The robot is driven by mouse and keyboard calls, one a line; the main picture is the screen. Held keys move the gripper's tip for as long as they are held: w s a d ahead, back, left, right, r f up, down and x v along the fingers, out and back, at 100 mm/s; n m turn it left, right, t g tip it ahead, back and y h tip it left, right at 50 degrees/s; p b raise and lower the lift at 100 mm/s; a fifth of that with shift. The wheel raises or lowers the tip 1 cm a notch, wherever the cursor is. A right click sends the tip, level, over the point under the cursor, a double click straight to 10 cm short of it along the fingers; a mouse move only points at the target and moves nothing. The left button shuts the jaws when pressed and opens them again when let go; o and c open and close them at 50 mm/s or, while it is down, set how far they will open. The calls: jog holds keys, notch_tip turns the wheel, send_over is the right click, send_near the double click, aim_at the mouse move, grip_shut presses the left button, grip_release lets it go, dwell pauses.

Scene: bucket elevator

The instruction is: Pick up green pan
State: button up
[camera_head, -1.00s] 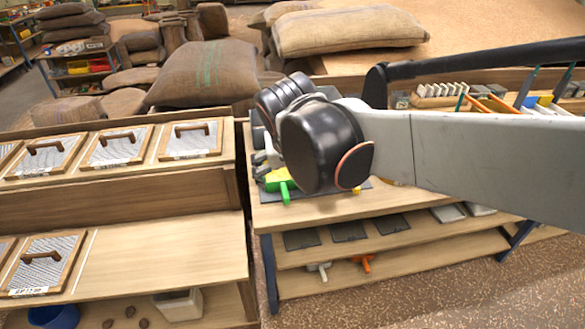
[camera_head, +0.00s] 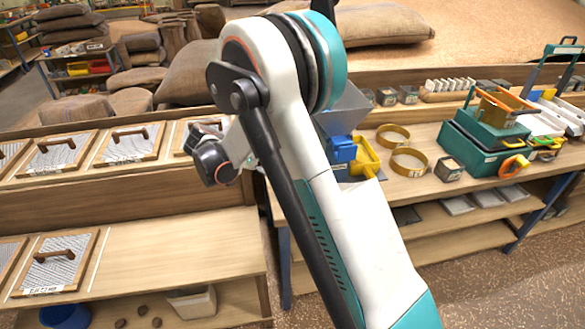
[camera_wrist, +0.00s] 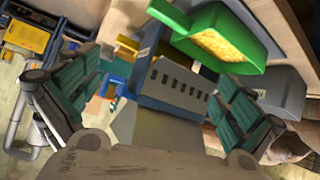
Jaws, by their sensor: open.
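The green pan (camera_wrist: 253,58) shows at the top of the wrist view, tilted in the picture, with a yellow grainy patch inside and its handle pointing up-left. My gripper (camera_wrist: 158,98) is open, its two dark green fingers spread left and right. The pan lies beyond the fingers, nearer the right one, and is not between them. A blue box with a slotted grey face (camera_wrist: 178,84) shows between the fingers. In the head view my arm hides the pan and most of my gripper.
A blue object (camera_head: 341,150) and a yellow pan (camera_head: 367,160) sit on the bench right of my arm. Brass rings (camera_head: 409,162) and a green case (camera_head: 484,142) stand farther right. Wooden-framed lids with handles (camera_head: 124,144) line the left shelf, whose lower surface is partly clear.

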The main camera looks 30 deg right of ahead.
jog(key=d+f+m, duration=0.1)
jog(key=d+f, duration=0.1)
jog(key=f, duration=0.1)
jog(key=d+f+m+h+b, duration=0.1)
jog(key=d+f, duration=0.1)
jog(key=f, duration=0.1)
jog(key=d+f+m+g+b, duration=0.1)
jog(key=d+f, duration=0.1)
jog(key=f, duration=0.1)
jog(key=shift+w+d+f, duration=0.2)
jog(key=shift+w, duration=0.1)
jog(key=shift+d+r+b+x, duration=0.15)
jog(key=shift+b+x, duration=0.35)
jog(key=shift+x, duration=0.55)
jog(key=shift+r+b+x, duration=0.1)
jog(key=shift+b+x, duration=0.35)
jog(key=shift+x, duration=0.6)
jog(key=shift+d+r+b+x, duration=0.15)
jog(key=shift+b+x, duration=0.35)
jog(key=shift+x, duration=0.6)
jog(key=shift+a, duration=0.15)
jog(key=c, duration=1.6)
